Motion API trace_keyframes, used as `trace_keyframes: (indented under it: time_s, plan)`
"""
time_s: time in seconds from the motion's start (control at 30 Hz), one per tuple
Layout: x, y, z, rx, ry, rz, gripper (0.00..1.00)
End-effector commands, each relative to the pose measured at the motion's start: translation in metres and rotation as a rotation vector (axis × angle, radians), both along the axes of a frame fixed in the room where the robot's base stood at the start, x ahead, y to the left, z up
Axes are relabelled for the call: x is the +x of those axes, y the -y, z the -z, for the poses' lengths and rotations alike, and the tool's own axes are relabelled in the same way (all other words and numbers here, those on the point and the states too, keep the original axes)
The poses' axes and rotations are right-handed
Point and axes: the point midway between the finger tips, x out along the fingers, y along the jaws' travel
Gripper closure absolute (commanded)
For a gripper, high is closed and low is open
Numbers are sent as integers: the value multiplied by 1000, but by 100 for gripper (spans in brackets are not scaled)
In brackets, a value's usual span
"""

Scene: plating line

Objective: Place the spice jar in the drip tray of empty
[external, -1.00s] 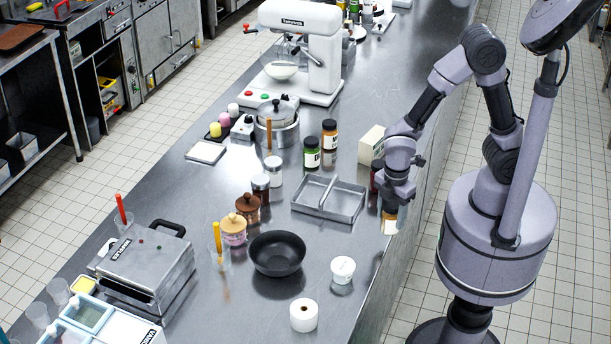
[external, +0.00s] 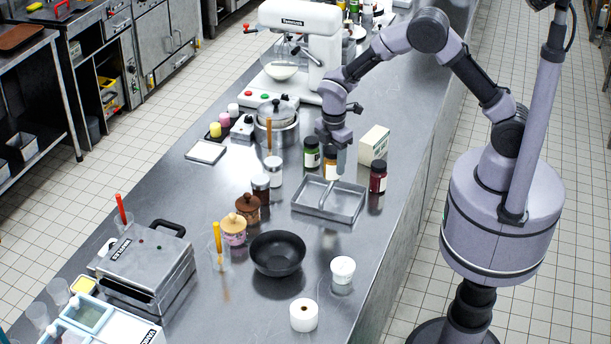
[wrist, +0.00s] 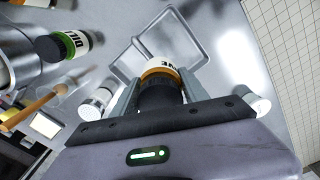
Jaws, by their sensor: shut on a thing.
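My gripper (external: 334,152) is shut on a spice jar (external: 331,169) with a black lid, orange-brown contents and a white label. In the wrist view the jar (wrist: 161,68) sits between the fingers of my gripper (wrist: 160,90), its lid toward the palm; its label is only partly readable. The metal drip tray (external: 356,208) is on the counter below and in front of the jar, split by a divider. The tray also shows in the wrist view (wrist: 203,45). Its visible parts look bare. The jar appears above the tray's far side; its exact height is unclear.
A green dill jar (external: 312,152) stands left of my gripper, and a dark red jar (external: 378,177) stands right of the tray. A cream box (external: 374,143) is behind. A black bowl (external: 277,254) is nearer the camera.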

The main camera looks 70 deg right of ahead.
Motion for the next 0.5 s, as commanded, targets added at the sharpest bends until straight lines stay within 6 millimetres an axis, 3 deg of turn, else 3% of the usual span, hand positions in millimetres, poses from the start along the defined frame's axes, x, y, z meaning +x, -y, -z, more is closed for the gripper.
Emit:
trace_keyframes:
  time_s: [0.07, 0.23, 0.5]
  plan:
    - [9, -1, 2, 0, 0, 1, 100]
    - [7, -1, 36, 0, -2, 2, 100]
    - [7, -1, 38, 1, 0, 1, 100]
